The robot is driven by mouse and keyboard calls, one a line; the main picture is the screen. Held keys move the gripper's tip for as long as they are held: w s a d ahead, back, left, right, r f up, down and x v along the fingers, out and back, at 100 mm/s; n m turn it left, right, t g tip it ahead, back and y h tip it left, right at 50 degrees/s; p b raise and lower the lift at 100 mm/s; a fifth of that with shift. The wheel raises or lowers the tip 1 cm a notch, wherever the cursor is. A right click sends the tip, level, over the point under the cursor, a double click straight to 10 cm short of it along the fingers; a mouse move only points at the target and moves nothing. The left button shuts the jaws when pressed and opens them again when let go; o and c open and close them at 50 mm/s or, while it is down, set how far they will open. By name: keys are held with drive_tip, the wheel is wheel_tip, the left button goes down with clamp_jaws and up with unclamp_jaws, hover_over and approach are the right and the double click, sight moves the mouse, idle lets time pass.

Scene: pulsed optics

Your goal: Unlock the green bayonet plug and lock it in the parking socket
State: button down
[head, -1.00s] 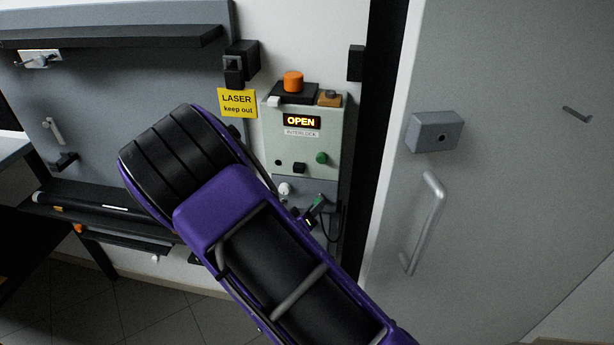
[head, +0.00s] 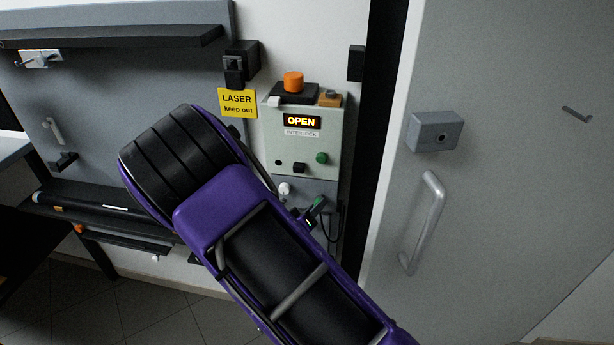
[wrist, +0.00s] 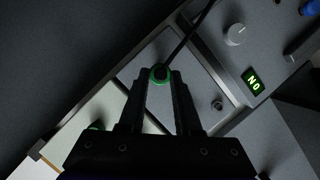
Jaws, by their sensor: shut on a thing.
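The green bayonet plug (wrist: 160,75) sits between my fingertips in the wrist view, with a black cable running up and right from it. My gripper (wrist: 160,80) is shut on it. In the head view the green plug (head: 319,203) shows just past my gripper (head: 308,217), in front of the lower grey panel (head: 322,190) of the interlock box. Whether the plug is seated in a socket is hidden. A small round metal fitting (wrist: 217,105) shows right of the plug on the grey plate; I cannot tell whether it is the parking socket.
A white knob (head: 284,188) is below. The grey door (head: 500,130) with its handle (head: 428,220) stands right.

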drive_tip(key=shift+s+d+f, duration=0.25)
drive_tip(key=shift+s+d, duration=0.05)
drive_tip(key=shift+s, duration=0.1)
drive_tip(key=s, duration=0.2)
drive_tip(key=s+a, duration=0.1)
drive_tip(key=s, duration=0.1)
drive_tip(key=shift+s+a+r, duration=0.15)
drive_tip(key=shift+s+a, duration=0.05)
drive_tip(key=shift+s, duration=0.1)
drive_tip(key=a+f+m+y+b, duration=0.2)
drive_tip(key=a+b, duration=0.4)
drive_tip(key=a, duration=0.4)
drive_tip(key=shift+w+a+f+m+y, duration=0.2)
drive_tip(key=shift+f+m+y, duration=0.25)
drive_tip(key=shift+m, duration=0.55)
drive_tip(key=shift+r+p, duration=0.1)
drive_tip(key=shift+p, duration=0.35)
